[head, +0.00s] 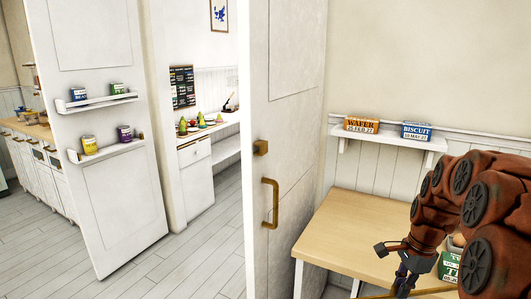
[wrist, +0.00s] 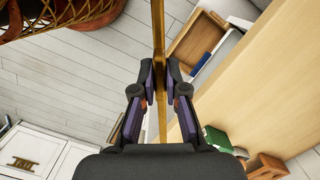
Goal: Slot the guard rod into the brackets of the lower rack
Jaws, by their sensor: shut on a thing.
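The guard rod is a long brass-coloured bar (wrist: 158,35), held between the two dark fingers of my gripper (wrist: 160,84), which is shut on it. In the head view my gripper (head: 403,278) is low at the right, in front of the wooden table, and part of the rod (head: 432,292) shows at the bottom edge. The lower rack (head: 106,152) is a white shelf on the open white door at the left. It holds a yellow tin (head: 89,145) and a purple tin (head: 124,134). Its brackets are too small to make out. My gripper is far from it.
A white door with a brass handle (head: 270,203) stands between my gripper and the racks. The table (head: 345,232) is beside my gripper, under a wall shelf (head: 386,139) with two boxes. Floor is clear at the left.

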